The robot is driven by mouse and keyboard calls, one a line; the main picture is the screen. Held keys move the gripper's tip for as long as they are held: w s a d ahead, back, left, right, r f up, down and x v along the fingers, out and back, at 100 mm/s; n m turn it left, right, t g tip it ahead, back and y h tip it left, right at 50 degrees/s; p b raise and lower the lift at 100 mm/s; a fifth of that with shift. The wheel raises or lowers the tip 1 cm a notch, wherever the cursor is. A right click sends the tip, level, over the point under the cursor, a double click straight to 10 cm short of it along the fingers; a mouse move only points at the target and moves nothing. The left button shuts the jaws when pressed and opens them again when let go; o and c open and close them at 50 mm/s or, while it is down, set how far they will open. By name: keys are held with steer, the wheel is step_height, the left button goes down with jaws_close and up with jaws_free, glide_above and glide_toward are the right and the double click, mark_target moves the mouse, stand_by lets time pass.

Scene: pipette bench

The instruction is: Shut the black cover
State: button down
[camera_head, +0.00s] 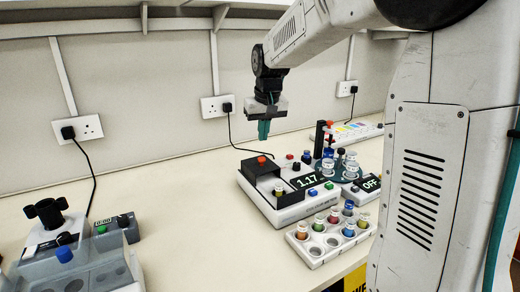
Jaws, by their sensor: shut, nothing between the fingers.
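The black cover (261,171) is on the left end of a white bench device (290,212). It has a red knob (261,160) near its top. At this size I cannot tell whether the cover is raised or down. My gripper (264,130) hangs pointing down above the black cover, with a clear gap in between. Its teal fingers are together and hold nothing.
Beside the cover stand a "1.17" display (307,180), several small vials and an "OFF" display (370,183). A white vial rack (318,254) stands in front. Grey equipment (105,272) stands at the left. The bench between is clear.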

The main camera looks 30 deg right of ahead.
steer(key=w+r+t, duration=0.1)
steer(key=w+r, duration=0.2)
steer(key=w, duration=0.1)
glide_above(256, 159)
steer(key=w, duration=0.1)
steer(key=f, duration=0.9)
steer(key=shift+w+d+f, duration=0.1)
steer(key=shift+d+f, duration=0.1)
steer(key=shift+f, duration=0.2)
steer(key=s, duration=0.3)
steer(key=shift+a, duration=0.25)
steer(key=shift+s+a+f, duration=0.1)
steer(key=shift+s+f, duration=0.05)
steer(key=shift+s, duration=0.35)
steer(key=shift+s, duration=0.1)
steer(key=s, duration=1.2)
steer(key=shift+s, duration=0.2)
steer(key=shift+f, duration=0.1)
